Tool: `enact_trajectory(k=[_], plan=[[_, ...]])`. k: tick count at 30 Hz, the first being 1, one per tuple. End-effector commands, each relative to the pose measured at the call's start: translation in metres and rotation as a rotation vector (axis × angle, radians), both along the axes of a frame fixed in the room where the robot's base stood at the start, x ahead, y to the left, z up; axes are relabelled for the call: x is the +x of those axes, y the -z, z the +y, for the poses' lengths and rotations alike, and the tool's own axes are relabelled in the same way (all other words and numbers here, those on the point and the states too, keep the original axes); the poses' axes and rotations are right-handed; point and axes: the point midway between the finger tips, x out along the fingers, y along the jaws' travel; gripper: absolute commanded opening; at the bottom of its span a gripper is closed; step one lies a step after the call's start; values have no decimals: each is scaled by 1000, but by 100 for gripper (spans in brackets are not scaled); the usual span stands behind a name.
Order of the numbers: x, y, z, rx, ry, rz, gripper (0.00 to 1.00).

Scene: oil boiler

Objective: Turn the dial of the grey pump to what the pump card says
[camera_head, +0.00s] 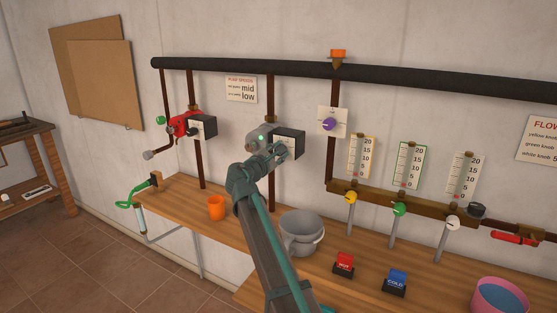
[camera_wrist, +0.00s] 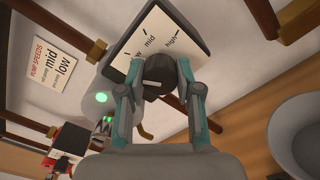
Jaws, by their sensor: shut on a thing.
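The grey pump (camera_head: 258,138) is on the wall pipe, with a green light on its body. Its dark box has a white dial plate (camera_wrist: 172,28) lettered "low", "mid" and "high". My gripper (camera_head: 280,152) is at this plate, its two fingers shut on the dark dial (camera_wrist: 156,72). The fingers and the viewing angle leave the dial's setting unclear. The pump card (camera_head: 241,89) hangs on the wall left of the grey pump and also shows in the wrist view (camera_wrist: 55,62). It reads "PUMP SPEEDS", with "mid" above "low"; the small words beside these are too blurred to read surely.
A red pump (camera_head: 181,124) with its own dial box is to the left. A purple knob (camera_head: 329,125) is close on the right. Vertical pipes flank the arm.

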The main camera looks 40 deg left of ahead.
Motion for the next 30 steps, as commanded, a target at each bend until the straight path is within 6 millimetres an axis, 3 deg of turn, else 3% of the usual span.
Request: enact_trajectory(k=[20,21,24,30], plan=[[0,0,0,66,0,14,0],[0,0,0,66,0,14,41],[0,0,0,65,0,14,57],[0,0,0,66,0,13,59]])
